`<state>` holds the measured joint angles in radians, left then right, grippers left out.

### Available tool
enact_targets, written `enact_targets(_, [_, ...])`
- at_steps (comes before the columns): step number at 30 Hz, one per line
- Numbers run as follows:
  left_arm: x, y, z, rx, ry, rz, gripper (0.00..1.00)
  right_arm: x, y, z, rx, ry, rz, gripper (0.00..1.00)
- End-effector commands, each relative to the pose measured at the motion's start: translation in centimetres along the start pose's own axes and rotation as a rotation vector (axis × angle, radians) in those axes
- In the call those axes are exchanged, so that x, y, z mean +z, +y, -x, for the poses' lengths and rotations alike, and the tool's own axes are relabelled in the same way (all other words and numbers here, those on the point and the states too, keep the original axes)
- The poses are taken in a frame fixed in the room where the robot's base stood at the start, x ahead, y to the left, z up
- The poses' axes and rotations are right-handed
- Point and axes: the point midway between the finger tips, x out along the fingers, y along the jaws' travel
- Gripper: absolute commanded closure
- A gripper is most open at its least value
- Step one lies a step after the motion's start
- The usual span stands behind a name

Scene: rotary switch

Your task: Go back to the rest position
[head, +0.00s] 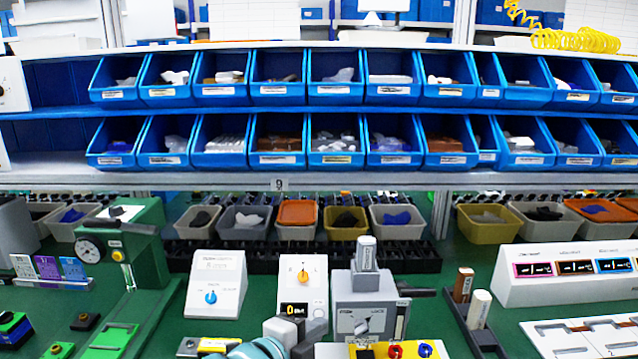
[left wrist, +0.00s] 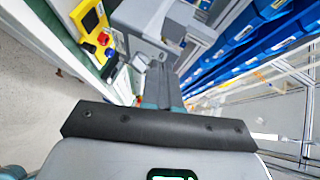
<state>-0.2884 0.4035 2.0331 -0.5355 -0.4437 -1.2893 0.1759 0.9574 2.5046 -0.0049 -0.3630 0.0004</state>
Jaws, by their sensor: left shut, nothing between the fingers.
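My left gripper (head: 303,332) shows at the bottom middle of the head view, its grey and dark fingers shut and empty. It is just in front of the white box with an orange rotary knob (head: 303,276) and a small dark display. In the left wrist view, the shut fingers (left wrist: 160,82) point up the picture towards a grey box (left wrist: 150,28). Another white box with a blue rotary knob (head: 211,297) stands to the left of the gripper. My right gripper is not in view.
A grey switch box (head: 365,310) stands close to the right of my left gripper. A green press with a gauge (head: 125,245) stands left. Shelves of blue bins (head: 335,78) run along the back.

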Motion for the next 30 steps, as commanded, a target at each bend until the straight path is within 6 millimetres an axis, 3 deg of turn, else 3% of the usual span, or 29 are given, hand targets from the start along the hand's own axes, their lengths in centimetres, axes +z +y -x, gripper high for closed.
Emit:
enact_targets(2, [0.2,0.3,-0.1,0.007,-0.003,0.011,1.0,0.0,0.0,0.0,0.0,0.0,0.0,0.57])
enact_targets(14, [4.4,12.4,-0.1,0.222,-0.144,0.506,1.0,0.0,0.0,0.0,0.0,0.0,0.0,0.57])
enact_targets(20, [6.1,21.9,2.1,0.365,-0.309,0.899,1.0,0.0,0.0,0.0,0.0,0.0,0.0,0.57])
enact_targets(24, [6.4,30.9,6.0,0.483,-0.53,1.294,1.0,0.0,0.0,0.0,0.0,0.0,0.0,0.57])
enact_targets(30, [4.6,40.2,12.3,0.573,-0.873,1.757,1.0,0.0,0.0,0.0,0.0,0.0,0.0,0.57])
